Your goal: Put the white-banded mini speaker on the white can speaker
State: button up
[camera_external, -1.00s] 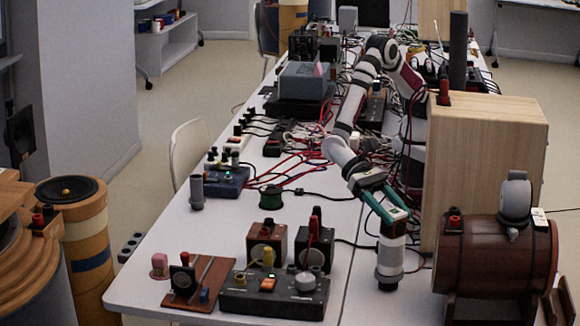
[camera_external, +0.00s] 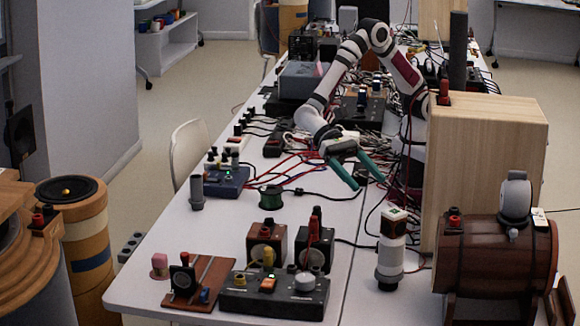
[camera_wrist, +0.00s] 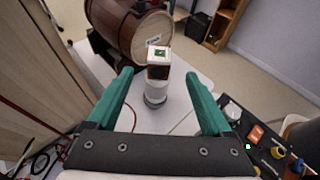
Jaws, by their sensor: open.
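The white-banded mini speaker (camera_external: 393,222), a small block with a pale top bearing a green square, stands upright on the white can speaker (camera_external: 390,258). The can has a dark base and stands on the white table near the barrel. In the wrist view, the mini speaker (camera_wrist: 158,63) is on top of the can (camera_wrist: 156,90), beyond my fingertips and between them in the picture. My gripper (camera_external: 369,184), with green fingers, is open and empty. It is apart from both, behind and left of them in the external view.
A wooden cabinet (camera_external: 490,150) and a brown barrel (camera_external: 495,255) stand to the right. A black control box (camera_external: 275,295) and two wooden boxes (camera_external: 268,240) are to the left. Red and black cables (camera_external: 290,175) cover the table further back.

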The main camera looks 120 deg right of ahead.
jog(key=s+d+r+n+g+h, duration=0.1)
jog(key=s+d+r+n+h, duration=0.15)
jog(key=s, duration=0.35)
jog(key=s+d+r+n+g+h, duration=0.1)
jog(key=s+d+n+h, duration=0.15)
jog(key=s, duration=0.45)
jog(key=s+d+f+n+t+h, duration=0.1)
jog(key=s+d+f+n+h, duration=0.2)
jog(key=s+d, duration=1)
jog(key=s+n+h, duration=0.2)
jog(key=n+h, duration=0.1)
jog(key=n, duration=0.1)
jog(key=shift+d+t+h, duration=0.3)
jog(key=shift+t, duration=0.1)
